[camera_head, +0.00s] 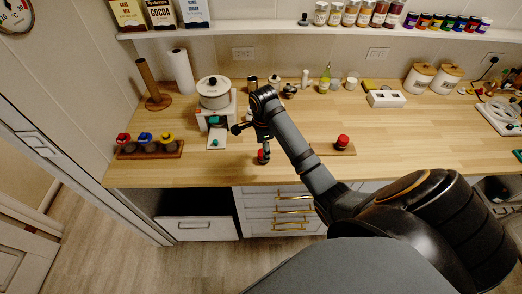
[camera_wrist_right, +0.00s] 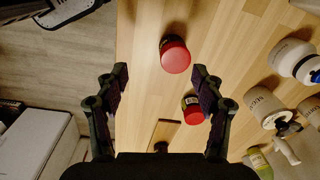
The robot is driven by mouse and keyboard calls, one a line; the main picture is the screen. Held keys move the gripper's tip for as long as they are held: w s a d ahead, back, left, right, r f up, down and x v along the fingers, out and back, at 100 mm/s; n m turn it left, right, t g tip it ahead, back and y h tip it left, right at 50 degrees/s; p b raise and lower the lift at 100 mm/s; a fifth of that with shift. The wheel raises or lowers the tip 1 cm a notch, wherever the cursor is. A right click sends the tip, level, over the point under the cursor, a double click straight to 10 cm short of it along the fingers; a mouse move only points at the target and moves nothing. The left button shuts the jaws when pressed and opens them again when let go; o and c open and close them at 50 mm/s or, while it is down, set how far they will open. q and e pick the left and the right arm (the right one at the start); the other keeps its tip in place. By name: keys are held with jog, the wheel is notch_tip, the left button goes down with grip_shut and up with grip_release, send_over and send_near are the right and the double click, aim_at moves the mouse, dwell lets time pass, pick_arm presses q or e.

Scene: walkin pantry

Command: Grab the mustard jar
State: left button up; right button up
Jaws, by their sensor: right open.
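No jar label reads clearly as mustard. In the head view a red-lidded jar (camera_head: 262,158) stands near the front edge of the wooden counter, at the fingers of my right gripper (camera_head: 263,145). A second red-lidded jar (camera_head: 342,141) stands on a small board to the right. My right gripper (camera_wrist_right: 158,75) is open, with nothing held. My left gripper is not in view.
A rack (camera_head: 152,155) with red-, blue- and yellow-lidded items stands at left. A white appliance with a pot (camera_head: 214,92) is close to my right gripper. Bottles and canisters (camera_head: 418,79) line the back. Counter space right of the small board (camera_head: 322,149) is clear.

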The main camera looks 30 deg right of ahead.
jog(key=w+r+m, duration=0.1)
jog(key=m, duration=0.1)
jog(key=w+d+r+m, duration=0.1)
jog(key=m, duration=0.1)
jog(key=shift+w+d+r+g, duration=0.2)
jog(key=shift+w+r+g, duration=0.1)
jog(key=shift+r, duration=0.1)
jog(key=shift+s+f+b, duration=0.2)
jog(key=shift+f+b, duration=0.05)
jog(key=shift+b, duration=0.1)
notch_tip(320, 180, down, 5)
jog(key=b, duration=0.5)
jog(key=shift+w, duration=0.1)
jog(key=f+b, duration=0.1)
jog(key=f, duration=0.1)
jog(key=f+b, duration=0.1)
jog(key=b, duration=0.1)
jog(key=shift+s+d+f, duration=0.1)
jog(key=shift+s+f, duration=0.1)
jog(key=shift+f, duration=0.15)
jog(key=shift+f+p, duration=0.35)
jog(key=shift+p, duration=0.3)
jog(key=shift+w+f, duration=0.15)
jog(key=shift+f, duration=0.15)
jog(key=c, duration=1.1)
